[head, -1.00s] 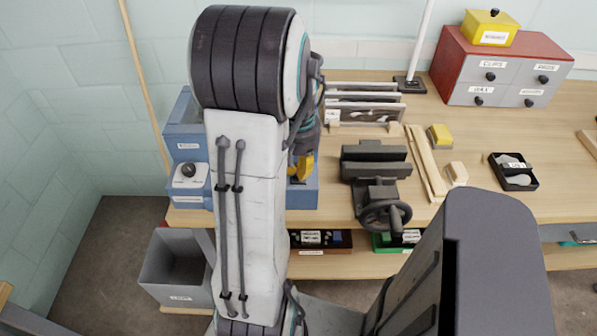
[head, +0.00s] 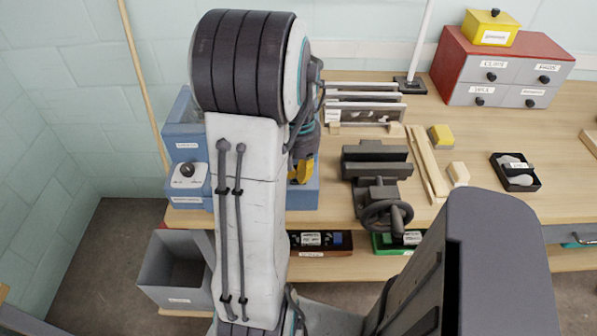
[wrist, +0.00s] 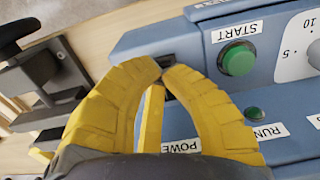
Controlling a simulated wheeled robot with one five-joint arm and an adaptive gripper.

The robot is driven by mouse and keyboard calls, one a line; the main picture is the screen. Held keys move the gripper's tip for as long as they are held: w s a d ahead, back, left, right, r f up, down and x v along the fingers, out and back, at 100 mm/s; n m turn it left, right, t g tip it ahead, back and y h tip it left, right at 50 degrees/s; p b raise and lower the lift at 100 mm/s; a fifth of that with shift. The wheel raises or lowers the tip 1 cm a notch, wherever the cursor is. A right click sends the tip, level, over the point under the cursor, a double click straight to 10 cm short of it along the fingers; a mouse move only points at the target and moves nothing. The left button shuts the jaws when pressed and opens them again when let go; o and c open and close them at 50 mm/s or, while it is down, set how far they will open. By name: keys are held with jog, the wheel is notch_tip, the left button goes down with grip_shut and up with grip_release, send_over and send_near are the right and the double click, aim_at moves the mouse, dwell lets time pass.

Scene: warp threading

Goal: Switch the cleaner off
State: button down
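The cleaner is a blue machine (head: 184,112) at the left end of the bench, largely hidden behind my arm in the head view. The wrist view shows its blue front panel (wrist: 190,45) with a green START button (wrist: 238,60), a green RUN lamp (wrist: 252,112), part of a white dial (wrist: 300,58) and a partly covered POWER label (wrist: 181,146). No power switch shows clearly; my right finger covers part of the panel. My gripper (wrist: 165,65) has yellow fingers with tips drawn together, in front of the panel's edge. I cannot tell whether they touch it. Nothing is visibly held.
A dark vise (head: 376,175) with a handwheel stands right of the cleaner. Wooden strips (head: 428,165), a yellow block (head: 441,136) and a black tray (head: 515,172) lie farther right. A red-topped drawer cabinet (head: 500,75) stands at the back.

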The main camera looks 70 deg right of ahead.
dwell(0.3)
jog(key=shift+r+p, duration=2.9)
jog(key=shift+r, duration=0.55)
jog(key=shift+a+f+m, duration=0.15)
jog(key=shift+a+m, duration=0.1)
jog(key=shift+m, duration=0.15)
jog(key=w+a+r+n+t, duration=0.1)
jog(key=w+a+n, duration=0.3)
jog(key=a, duration=0.6)
jog(key=w+a+r+n+t, duration=0.1)
jog(key=w+a+r+n, duration=0.3)
jog(key=a, duration=0.7)
jog(key=w+a+r+n+t, duration=0.2)
jog(key=w+a+n, duration=0.3)
jog(key=a, duration=0.6)
jog(key=shift+r+n, duration=0.6)
jog(key=shift+n, duration=0.4)
